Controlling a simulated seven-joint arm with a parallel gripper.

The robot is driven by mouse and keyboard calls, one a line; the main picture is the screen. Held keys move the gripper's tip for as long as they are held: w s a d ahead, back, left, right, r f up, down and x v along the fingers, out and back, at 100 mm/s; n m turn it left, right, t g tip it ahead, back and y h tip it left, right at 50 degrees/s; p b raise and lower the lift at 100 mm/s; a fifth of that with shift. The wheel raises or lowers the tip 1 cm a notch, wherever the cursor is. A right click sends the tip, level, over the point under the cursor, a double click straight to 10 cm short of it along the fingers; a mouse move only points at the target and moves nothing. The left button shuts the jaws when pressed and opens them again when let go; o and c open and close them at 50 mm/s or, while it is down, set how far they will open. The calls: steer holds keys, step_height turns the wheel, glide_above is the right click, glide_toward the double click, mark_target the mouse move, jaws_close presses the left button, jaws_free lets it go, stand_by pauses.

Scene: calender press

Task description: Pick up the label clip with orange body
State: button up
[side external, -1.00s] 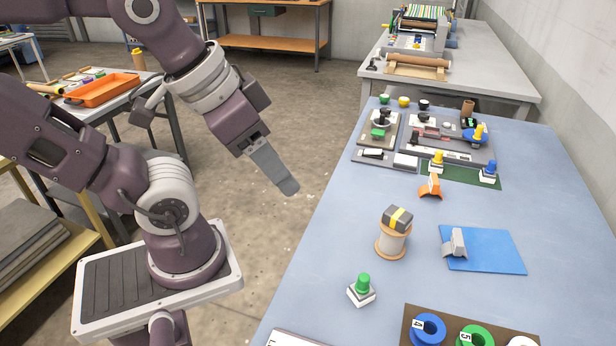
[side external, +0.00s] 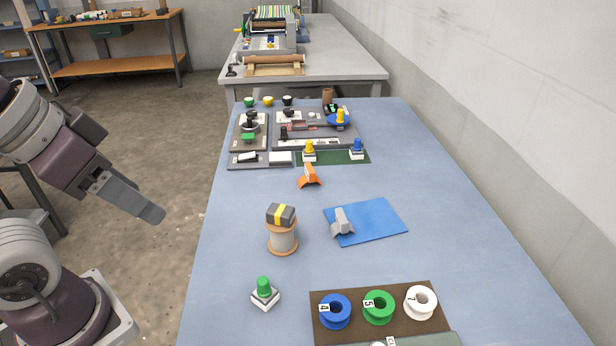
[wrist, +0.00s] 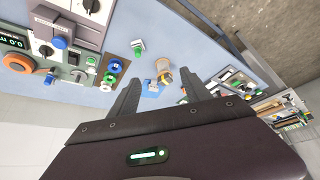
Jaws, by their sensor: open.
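The label clip with orange body (side external: 309,176) stands on the blue-grey table, near the front edge of a green mat. A similar grey clip (side external: 341,222) sits on the left part of a blue mat (side external: 378,216). My gripper (side external: 150,210) is off the table's left side, over the floor, well apart from the orange clip. In the wrist view my gripper (wrist: 160,92) shows two spread fingers with nothing between them. I cannot make out the orange clip surely in the wrist view.
A spool (side external: 283,240) with a grey and yellow block on top stands nearer than the orange clip. A green-knobbed switch (side external: 264,292) is at the front left. A brown board (side external: 436,290) holds coloured spools. Control panels (side external: 315,130) lie behind the clip. The table's right side is clear.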

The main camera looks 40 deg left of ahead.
steer(key=o, duration=0.4)
